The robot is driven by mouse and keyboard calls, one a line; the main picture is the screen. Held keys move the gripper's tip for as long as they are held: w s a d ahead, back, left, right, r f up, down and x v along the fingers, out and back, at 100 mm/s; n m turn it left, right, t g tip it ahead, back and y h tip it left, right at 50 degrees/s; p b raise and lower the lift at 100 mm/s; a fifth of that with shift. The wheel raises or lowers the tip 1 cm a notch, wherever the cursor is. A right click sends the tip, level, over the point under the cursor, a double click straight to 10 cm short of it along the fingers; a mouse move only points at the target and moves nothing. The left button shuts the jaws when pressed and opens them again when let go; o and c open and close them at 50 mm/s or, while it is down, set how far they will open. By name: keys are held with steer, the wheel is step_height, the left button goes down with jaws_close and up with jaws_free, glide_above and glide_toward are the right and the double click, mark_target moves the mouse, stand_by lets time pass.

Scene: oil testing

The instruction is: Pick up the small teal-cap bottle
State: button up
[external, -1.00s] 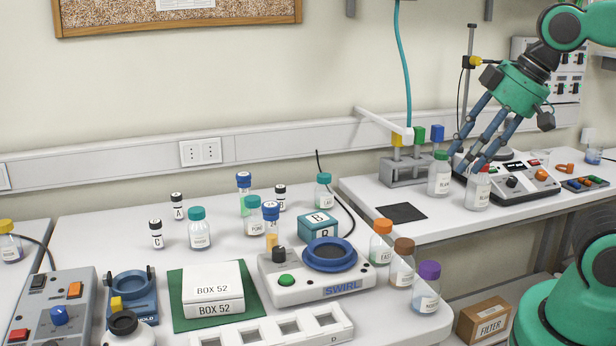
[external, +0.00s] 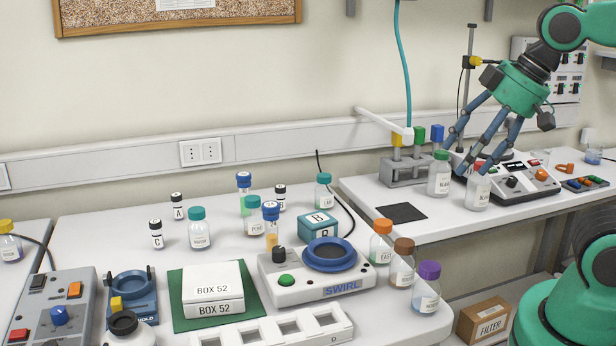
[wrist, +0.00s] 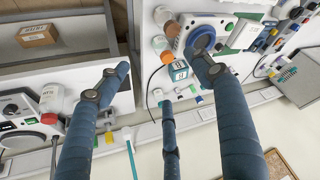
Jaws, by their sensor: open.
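The smaller one (external: 323,192) is at the back, behind the teal box marked B. The larger one (external: 199,233) stands further left. My three-fingered gripper (external: 467,160) is open and empty, to the right of both, over the right bench. Its fingers point down and left, close to a green-cap bottle (external: 439,180) and a red-cap bottle (external: 478,192). In the wrist view my spread fingers (wrist: 140,90) frame the benches, with nothing between them.
The teal box B (external: 318,226) and the swirl device (external: 325,280) stand before the smaller bottle. A black cable (external: 335,195) runs beside it. Blue-cap tubes (external: 244,180) and black-cap vials (external: 280,193) are left of it. Orange-, brown- and purple-cap bottles line the right edge.

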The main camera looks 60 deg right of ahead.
steer(key=w+d+r+m+g+p, duration=0.1)
steer(key=w+d+r+p, duration=0.1)
steer(key=w, duration=0.4)
steer(key=w+d+r+g+p, duration=0.1)
steer(key=w+r+p, duration=0.15)
steer(key=w, duration=0.35)
steer(key=m+g+p, duration=0.4)
steer(key=p, duration=0.5)
glide_above(323, 175)
steer(key=f, duration=1.5)
steer(key=shift+s+a, duration=0.15)
steer(key=shift+a, duration=0.2)
steer(key=shift+w+d+f, duration=0.2)
steer(key=shift+d+f, duration=0.05)
steer(key=shift+f, duration=0.3)
steer(key=shift+f, duration=0.1)
